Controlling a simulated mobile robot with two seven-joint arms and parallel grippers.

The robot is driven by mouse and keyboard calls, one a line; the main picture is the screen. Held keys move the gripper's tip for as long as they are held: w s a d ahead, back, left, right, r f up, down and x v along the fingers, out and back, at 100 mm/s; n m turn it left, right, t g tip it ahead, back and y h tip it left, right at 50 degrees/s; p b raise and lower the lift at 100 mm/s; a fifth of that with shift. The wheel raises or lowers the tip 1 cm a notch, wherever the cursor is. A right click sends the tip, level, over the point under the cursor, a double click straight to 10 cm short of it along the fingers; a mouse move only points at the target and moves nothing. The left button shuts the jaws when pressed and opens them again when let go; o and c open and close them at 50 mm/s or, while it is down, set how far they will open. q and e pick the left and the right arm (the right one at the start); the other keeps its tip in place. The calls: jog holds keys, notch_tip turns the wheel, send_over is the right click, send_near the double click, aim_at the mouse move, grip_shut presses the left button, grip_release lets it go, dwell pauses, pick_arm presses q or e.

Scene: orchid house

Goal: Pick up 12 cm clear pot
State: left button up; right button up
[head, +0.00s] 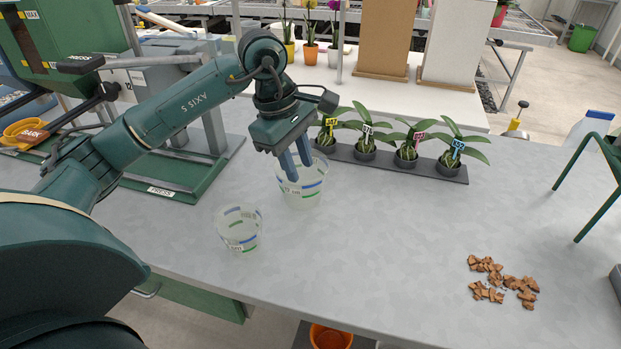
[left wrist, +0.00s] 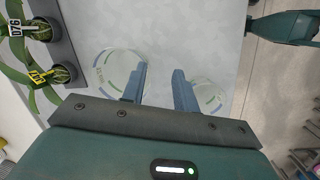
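Two clear pots with blue and green marks stand on the grey bench. The larger clear pot (head: 307,192) is farther back, near the orchids; the smaller one (head: 239,229) is nearer and to the left. Their size labels are too small to read, so I cannot tell which is 12 cm. My left gripper (head: 297,164) is open and empty, pointing down at the larger pot and partly covering it. In the left wrist view, the larger pot (left wrist: 112,70) and smaller pot (left wrist: 211,98) lie partly behind my fingers, with bare bench in the gap.
A dark tray (head: 436,170) of several tagged orchids stands just behind and right of the larger pot. A green press (head: 178,170) is at left. Bark chips (head: 503,281) lie at the front right. The bench middle is clear.

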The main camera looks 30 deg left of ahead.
pick_arm(q)
jog(key=y, duration=0.2)
send_near(290, 186)
jog(key=f, duration=0.5)
jog(key=shift+w+a+f, duration=0.1)
jog(key=shift+w+a, duration=0.25)
jog(key=shift+w+d+f+p, duration=0.15)
jog(key=shift+f+p, duration=0.15)
jog(key=shift+f, duration=0.7)
jog(key=shift+w+f+p, duration=0.15)
jog(key=shift+f+p, duration=0.15)
jog(key=shift+f, duration=0.7)
jog(key=shift+w+d+f+p, duration=0.15)
jog(key=shift+f+p, duration=0.15)
jog(key=shift+f, duration=0.7)
jog(key=shift+c, duration=0.2)
grip_shut()
